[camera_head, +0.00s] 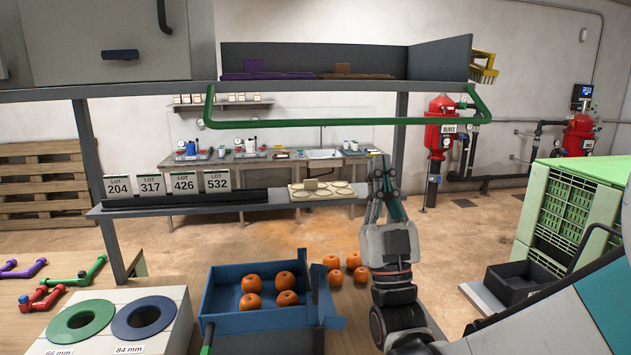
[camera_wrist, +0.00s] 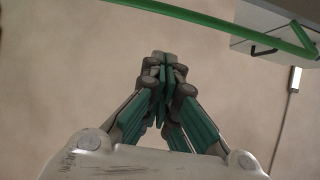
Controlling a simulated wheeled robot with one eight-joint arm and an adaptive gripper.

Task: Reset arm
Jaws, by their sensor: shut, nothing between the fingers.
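My gripper (camera_head: 382,172) points upward, right of centre in the head view, in front of the shelf frame. Its green-padded fingers are closed together with nothing between them. In the wrist view my gripper (camera_wrist: 162,75) also shows shut and empty, against a plain pale background. The rest of my arm runs down to the lower right of the head view.
A green rail (camera_head: 340,122) crosses above and left of my gripper; it also shows in the wrist view (camera_wrist: 215,20). A blue box (camera_head: 225,322) with oranges stands on the table. Green crates (camera_head: 572,205) stand at right. Number cards (camera_head: 184,183) stand on the shelf.

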